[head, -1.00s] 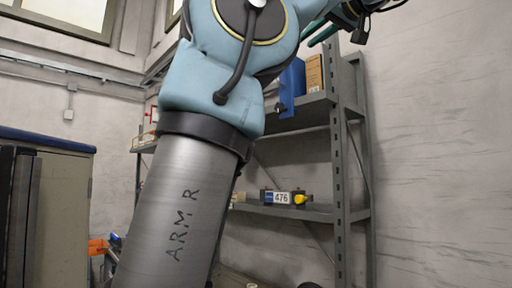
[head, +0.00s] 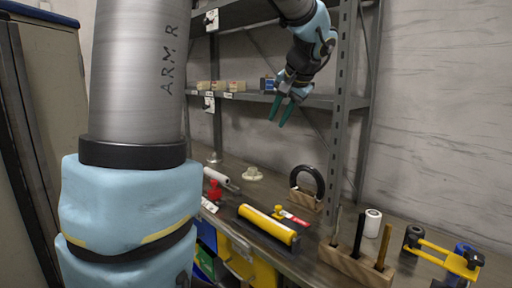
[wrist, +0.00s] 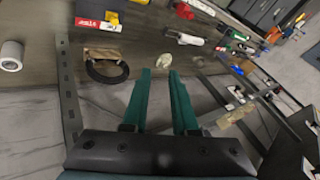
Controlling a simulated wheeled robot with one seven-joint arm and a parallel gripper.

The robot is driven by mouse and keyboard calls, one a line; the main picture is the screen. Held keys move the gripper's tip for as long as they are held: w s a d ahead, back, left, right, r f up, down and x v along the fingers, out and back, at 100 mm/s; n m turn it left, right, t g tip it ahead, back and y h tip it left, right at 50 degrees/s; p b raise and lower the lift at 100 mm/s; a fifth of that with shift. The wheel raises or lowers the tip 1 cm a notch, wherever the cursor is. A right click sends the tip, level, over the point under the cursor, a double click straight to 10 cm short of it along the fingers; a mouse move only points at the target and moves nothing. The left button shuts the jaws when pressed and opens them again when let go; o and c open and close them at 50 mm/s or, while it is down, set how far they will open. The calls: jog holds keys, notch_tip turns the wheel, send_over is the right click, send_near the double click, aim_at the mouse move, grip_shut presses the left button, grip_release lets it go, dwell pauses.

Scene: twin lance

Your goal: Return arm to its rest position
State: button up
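My gripper (head: 279,116) has two green fingers and hangs in front of the grey shelf rack in the head view, pointing down and above the bench. In the wrist view my gripper (wrist: 159,78) shows its two fingers apart with nothing between them. My arm rises as a grey link marked "ARM R" with light blue joints on the left of the head view. Part of the arm between this link and the gripper is out of frame.
The bench (head: 246,190) below holds a yellow cylinder (head: 268,224), a black ring on a wooden stand (head: 306,199), a white roll (head: 372,223) and a wooden block with upright tools (head: 357,266). A rack post (head: 343,130) stands right of my gripper. A cabinet (head: 55,90) is at left.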

jog(key=s+a+f+n+g+h, duration=0.1)
jog(key=s+a+f, duration=0.3)
jog(key=f, duration=0.3)
jog(key=s+a+f+n+g+h, duration=0.1)
jog(key=s+a+f+n+g, duration=0.1)
jog(key=s+a+f, duration=0.2)
jog(key=s+a+f+n+g+h, duration=0.1)
jog(key=s+a+f, duration=0.3)
jog(key=s+f, duration=0.5)
notch_tip(320, 180, down, 3)
jog(key=shift+s+a+n+g, duration=0.25)
jog(key=shift+a+n+g, duration=0.15)
jog(key=shift+n+g, duration=0.15)
dwell(0.4)
